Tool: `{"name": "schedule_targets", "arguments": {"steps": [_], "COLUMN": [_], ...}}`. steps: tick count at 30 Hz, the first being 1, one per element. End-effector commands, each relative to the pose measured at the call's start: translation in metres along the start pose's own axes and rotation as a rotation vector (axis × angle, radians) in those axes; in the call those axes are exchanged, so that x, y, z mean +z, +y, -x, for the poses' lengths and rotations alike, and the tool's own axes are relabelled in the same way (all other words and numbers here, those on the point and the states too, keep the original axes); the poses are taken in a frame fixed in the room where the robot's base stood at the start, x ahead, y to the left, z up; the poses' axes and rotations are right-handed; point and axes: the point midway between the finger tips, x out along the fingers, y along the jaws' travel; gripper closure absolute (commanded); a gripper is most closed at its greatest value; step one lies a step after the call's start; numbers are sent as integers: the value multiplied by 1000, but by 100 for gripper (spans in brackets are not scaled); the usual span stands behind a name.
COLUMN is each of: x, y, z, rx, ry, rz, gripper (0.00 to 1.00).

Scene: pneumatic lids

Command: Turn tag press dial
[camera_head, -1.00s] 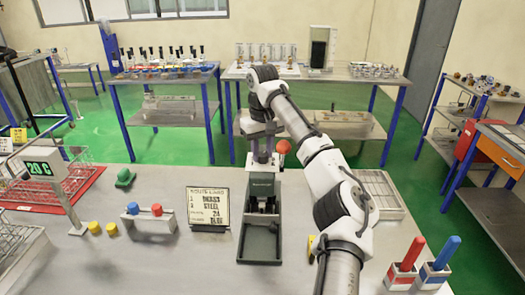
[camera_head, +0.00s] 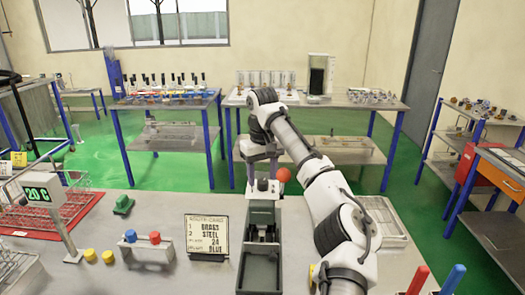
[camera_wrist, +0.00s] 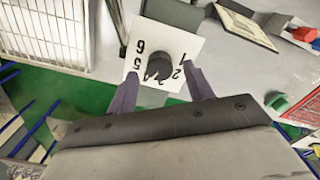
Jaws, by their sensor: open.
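The green tag press (camera_head: 262,215) stands on the bench in the middle of the head view, with a red ball knob (camera_head: 283,175) at its top right. In the head view my gripper (camera_head: 262,168) is at the top of the press, partly hidden by my arm.
A route card (camera_head: 207,237) stands left of the press. A stand with blue and red knobs (camera_head: 147,248), yellow caps (camera_head: 90,255) and a green block (camera_head: 123,204) lie further left. A wire rack (camera_head: 383,215) is at right, and red and blue handles (camera_head: 453,278) at front right.

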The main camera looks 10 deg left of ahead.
Motion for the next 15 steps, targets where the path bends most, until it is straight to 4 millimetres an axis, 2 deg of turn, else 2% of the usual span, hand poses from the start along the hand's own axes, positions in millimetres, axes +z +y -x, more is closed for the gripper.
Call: {"name": "schedule_targets", "arguments": {"steps": [9, 15], "x": [0, 0], "y": [0, 0], "z": [68, 103], "rx": [5, 4], "ry": [3, 3], "rz": [-4, -3], "gripper": [48, 48]}}
